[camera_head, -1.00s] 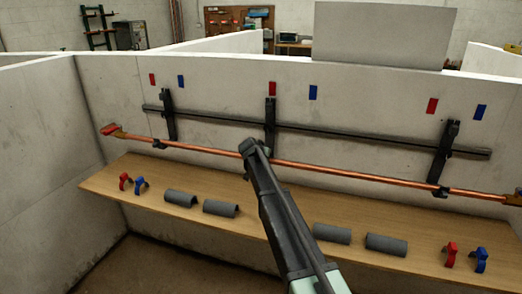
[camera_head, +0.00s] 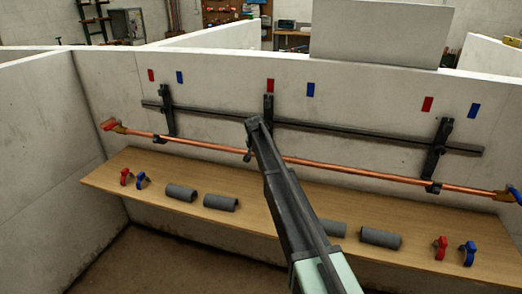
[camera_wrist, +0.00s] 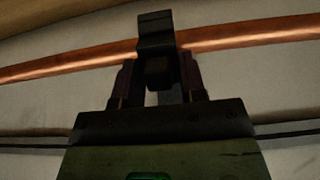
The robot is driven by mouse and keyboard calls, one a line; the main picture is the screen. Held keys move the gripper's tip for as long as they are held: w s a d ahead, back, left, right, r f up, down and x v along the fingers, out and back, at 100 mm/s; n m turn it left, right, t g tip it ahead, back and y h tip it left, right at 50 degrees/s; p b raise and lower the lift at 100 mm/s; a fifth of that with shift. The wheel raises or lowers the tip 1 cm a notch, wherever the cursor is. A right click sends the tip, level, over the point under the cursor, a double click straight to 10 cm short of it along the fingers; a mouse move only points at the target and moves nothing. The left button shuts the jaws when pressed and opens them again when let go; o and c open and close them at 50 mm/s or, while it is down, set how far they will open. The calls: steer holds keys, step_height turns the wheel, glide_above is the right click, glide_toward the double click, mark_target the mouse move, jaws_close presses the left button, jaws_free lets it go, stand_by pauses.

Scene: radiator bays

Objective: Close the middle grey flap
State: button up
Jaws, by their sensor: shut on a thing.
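The middle bracket (camera_head: 268,104) is a dark upright on the wall, with its lower part hidden behind my arm. Its dark grey flap (camera_wrist: 156,30) shows in the wrist view, in front of the copper pipe (camera_wrist: 240,38). My gripper (camera_wrist: 157,72) is at this bracket, with its two dark fingers closed on the flap's lower part. I cannot tell the flap's exact angle. In the head view my gripper's fingers are mostly hidden behind my wrist, and the copper pipe (camera_head: 380,173) runs past just below the wrist's end.
Left (camera_head: 168,112) and right (camera_head: 437,150) brackets hold the same pipe. A wooden shelf (camera_head: 275,225) below carries grey half-sleeves (camera_head: 181,192) and red and blue clips (camera_head: 441,247). A side wall (camera_head: 45,150) stands at left. Red and blue marks sit above each bracket.

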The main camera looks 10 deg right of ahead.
steer(key=o, duration=0.7)
steer(key=shift+c, duration=0.2)
steer(key=p+v, duration=0.9)
steer(key=v, duration=0.1)
steer(key=shift+r, duration=0.3)
